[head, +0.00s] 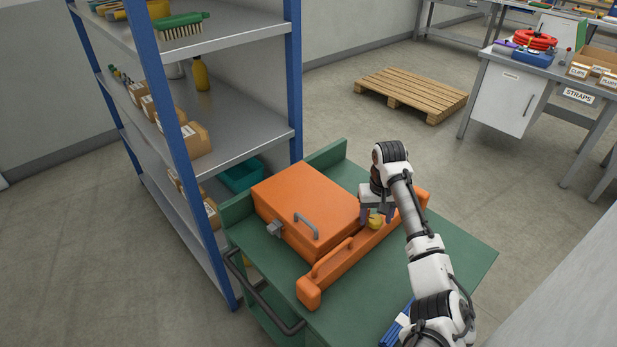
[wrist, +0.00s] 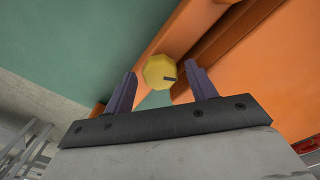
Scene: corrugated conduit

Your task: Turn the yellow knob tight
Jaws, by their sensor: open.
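The yellow knob (head: 376,221) sits on a long orange bar (head: 350,256) that lies on the green cart top. In the wrist view the knob (wrist: 160,71) is a faceted yellow disc with a small dark mark on its right side. My gripper (head: 377,217) is over the knob and partly hides it in the head view. In the wrist view the gripper's two dark purple fingers (wrist: 161,84) stand apart, one on each side of the knob. A gap shows between the knob and each finger, and I cannot tell the depth between them.
A closed orange case (head: 305,205) with a grey handle lies left of the bar on the green cart (head: 451,262). A shelf rack (head: 240,140) with bottles and boxes stands close on the left.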

